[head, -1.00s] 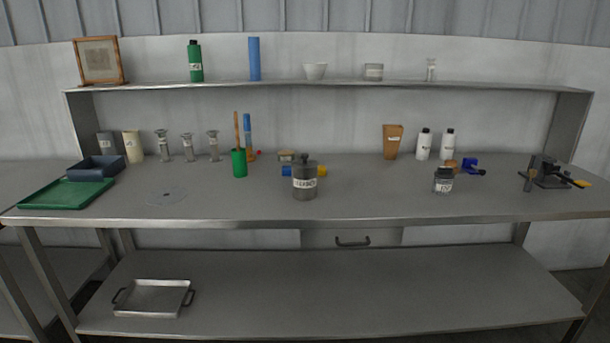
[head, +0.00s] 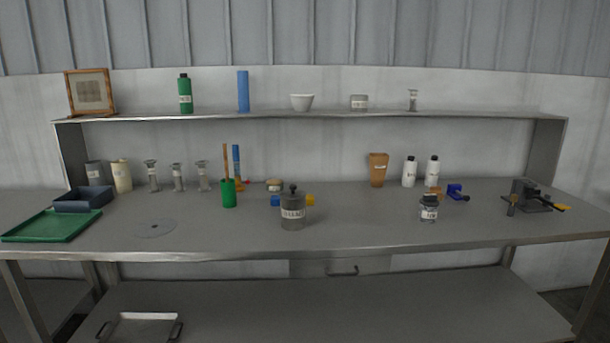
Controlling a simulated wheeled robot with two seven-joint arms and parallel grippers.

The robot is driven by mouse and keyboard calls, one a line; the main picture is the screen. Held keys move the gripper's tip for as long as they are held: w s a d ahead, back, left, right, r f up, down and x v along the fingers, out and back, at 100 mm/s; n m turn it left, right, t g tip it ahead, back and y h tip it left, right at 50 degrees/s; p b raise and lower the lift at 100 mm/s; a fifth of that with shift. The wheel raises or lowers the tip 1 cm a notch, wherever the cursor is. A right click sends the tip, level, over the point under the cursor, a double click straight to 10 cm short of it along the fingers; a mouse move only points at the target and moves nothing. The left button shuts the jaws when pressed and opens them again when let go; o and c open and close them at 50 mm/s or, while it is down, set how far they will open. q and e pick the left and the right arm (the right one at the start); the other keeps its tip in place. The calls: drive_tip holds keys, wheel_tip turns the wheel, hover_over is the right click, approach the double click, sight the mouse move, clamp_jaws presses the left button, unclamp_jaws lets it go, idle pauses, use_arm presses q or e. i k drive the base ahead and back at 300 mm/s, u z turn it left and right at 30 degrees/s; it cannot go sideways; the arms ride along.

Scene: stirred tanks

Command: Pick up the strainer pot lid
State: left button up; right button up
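A dark grey labelled pot (head: 292,212) stands upright near the middle of the steel table (head: 360,226). It seems to be the strainer pot, but its label is too small to read surely. Its lid (head: 292,192), with a dark round knob on top, sits on the pot. Neither of my grippers shows in the head view.
A green cup with sticks (head: 228,193) stands left of the pot, and a blue and yellow object (head: 308,200) lies behind it. A small dark jar (head: 429,209) stands to the right. The table in front of the pot is clear.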

sight(292, 193)
drive_tip(key=u, duration=0.1)
drive_tip(key=k, duration=0.4)
drive_tip(key=z, duration=1.05)
drive_tip(key=i, duration=1.1)
drive_tip(key=u, duration=0.55)
drive_tip(key=i, duration=0.9)
drive_tip(key=u, duration=0.9)
